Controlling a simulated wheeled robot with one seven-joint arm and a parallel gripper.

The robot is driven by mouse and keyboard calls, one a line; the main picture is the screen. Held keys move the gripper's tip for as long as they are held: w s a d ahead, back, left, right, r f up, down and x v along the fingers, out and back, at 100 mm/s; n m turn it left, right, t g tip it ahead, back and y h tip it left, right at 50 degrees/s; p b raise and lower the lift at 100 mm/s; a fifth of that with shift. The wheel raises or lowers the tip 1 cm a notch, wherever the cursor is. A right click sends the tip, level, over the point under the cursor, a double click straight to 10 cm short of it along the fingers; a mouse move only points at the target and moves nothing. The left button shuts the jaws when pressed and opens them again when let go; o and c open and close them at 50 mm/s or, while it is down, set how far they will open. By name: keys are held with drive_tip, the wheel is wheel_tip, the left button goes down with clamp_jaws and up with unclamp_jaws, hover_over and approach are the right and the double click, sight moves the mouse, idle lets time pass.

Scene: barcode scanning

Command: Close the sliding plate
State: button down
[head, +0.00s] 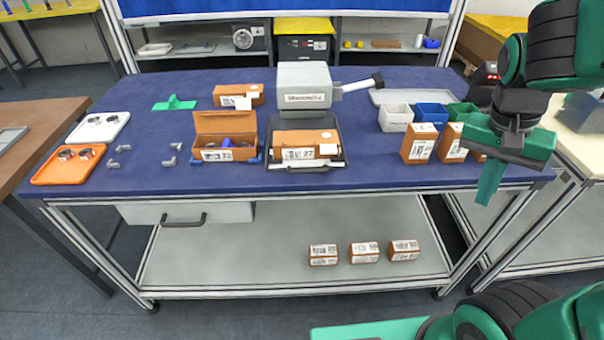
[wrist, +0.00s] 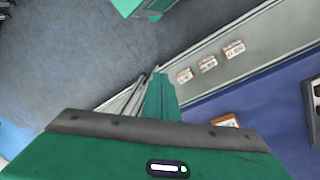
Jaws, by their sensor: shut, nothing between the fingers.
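A white press-like machine (head: 304,88) with a lever on its right stands near the middle of the blue table. At its foot is a dark sliding plate (head: 336,130) that reaches forward, out from under the machine's head, with a metal front edge (head: 306,166). A brown labelled box (head: 300,138) lies on the plate. My gripper (head: 490,184) is shut and empty at the table's front right edge, pointing down, well to the right of the plate.
Brown boxes (head: 419,146) stand upright between my gripper and the machine. White, blue (head: 431,113) and green bins are behind them. An open brown box (head: 224,125) is left of the plate. Several boxes (head: 364,253) lie on the lower shelf. The floor in front is clear.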

drive_tip(key=w+a+m+t+h, duration=0.1)
drive_tip(key=w+a+m+h, duration=0.1)
drive_tip(key=w+a, duration=0.5)
drive_tip(key=w+a+m+t+h, duration=0.1)
drive_tip(key=w+a+m+t, duration=0.1)
drive_tip(key=a, duration=1)
drive_tip(key=s+a+m+t, duration=0.2)
drive_tip(key=a, duration=0.7)
drive_tip(key=s+a+m+t, duration=0.1)
drive_tip(key=s+a+t, duration=0.15)
drive_tip(key=a, duration=0.75)
drive_tip(key=shift+m+g, duration=0.3)
drive_tip(key=shift+g, duration=0.15)
drive_tip(key=shift+w+d+f, duration=0.75)
drive_tip(key=shift+w+f, duration=0.3)
drive_tip(key=shift+w, duration=0.4)
drive_tip(key=shift+w+d+f, duration=0.75)
drive_tip(key=shift+w+f, duration=0.3)
drive_tip(key=shift+w, duration=0.45)
drive_tip(key=shift+w+d+f, duration=0.75)
drive_tip(key=shift+w+f, duration=0.3)
drive_tip(key=shift+w, duration=0.4)
